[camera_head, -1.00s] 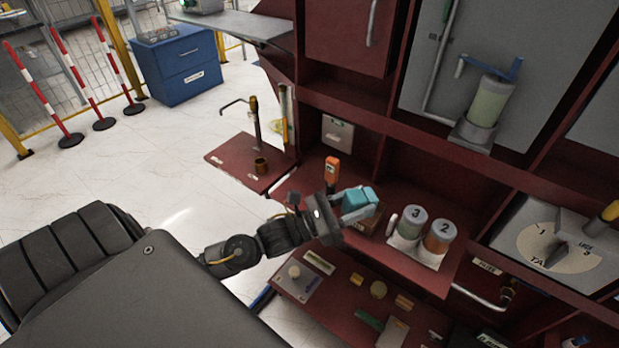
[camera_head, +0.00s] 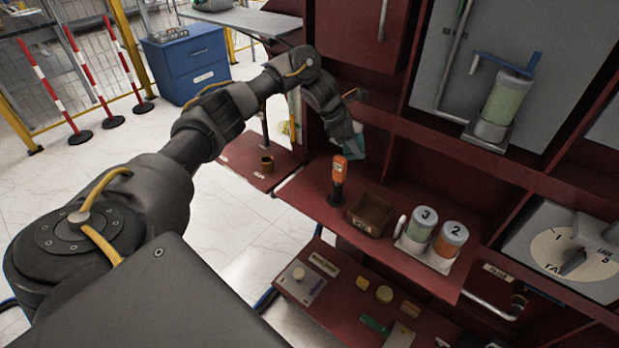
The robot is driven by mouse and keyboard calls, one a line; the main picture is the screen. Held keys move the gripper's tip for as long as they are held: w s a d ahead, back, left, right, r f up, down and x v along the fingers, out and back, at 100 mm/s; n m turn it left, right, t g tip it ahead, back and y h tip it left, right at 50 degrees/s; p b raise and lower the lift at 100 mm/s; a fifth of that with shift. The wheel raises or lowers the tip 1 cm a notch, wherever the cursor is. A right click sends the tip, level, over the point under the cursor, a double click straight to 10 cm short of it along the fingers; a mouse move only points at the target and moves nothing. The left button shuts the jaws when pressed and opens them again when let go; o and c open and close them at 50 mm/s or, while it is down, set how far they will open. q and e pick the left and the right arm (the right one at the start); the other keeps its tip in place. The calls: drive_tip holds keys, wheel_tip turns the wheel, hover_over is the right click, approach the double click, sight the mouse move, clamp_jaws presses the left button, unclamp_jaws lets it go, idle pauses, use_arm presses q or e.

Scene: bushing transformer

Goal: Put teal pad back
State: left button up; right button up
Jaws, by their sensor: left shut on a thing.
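The teal pad (camera_head: 356,148) shows only in part, beneath my left gripper (camera_head: 350,136), near the back wall of the red cabinet. My left gripper is shut on the pad and holds it above the shelf, behind the orange-topped tool. Much of the pad is hidden by the gripper. An open brown box (camera_head: 370,213) sits on the red shelf, nearer the camera, and looks empty. My right gripper is not in view.
The orange-topped tool (camera_head: 338,175) stands upright left of the brown box. Canisters marked 3 (camera_head: 421,226) and 2 (camera_head: 450,239) stand right of it. A red side shelf (camera_head: 240,160) with a small brass cup (camera_head: 266,164) is at the left.

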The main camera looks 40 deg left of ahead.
use_arm(q)
drive_tip(key=s+a+f+n+y, duration=0.1)
drive_tip(key=s+a+f, duration=0.2)
drive_tip(key=a, duration=0.3)
drive_tip(key=s+a+f+n+y, duration=0.1)
drive_tip(key=s+a+f, duration=0.15)
drive_tip(key=a, duration=0.25)
drive_tip(key=shift+g, duration=0.3)
drive_tip(key=f, duration=0.5)
drive_tip(key=shift+s+a+f, duration=0.1)
drive_tip(key=shift+s+f, duration=0.1)
drive_tip(key=shift+f, duration=0.45)
wheel_tip(320, 180, down, 3)
drive_tip(key=shift+f, duration=0.15)
drive_tip(key=shift+c, duration=0.3)
drive_tip(key=o, duration=0.9)
drive_tip(key=shift+o, duration=0.2)
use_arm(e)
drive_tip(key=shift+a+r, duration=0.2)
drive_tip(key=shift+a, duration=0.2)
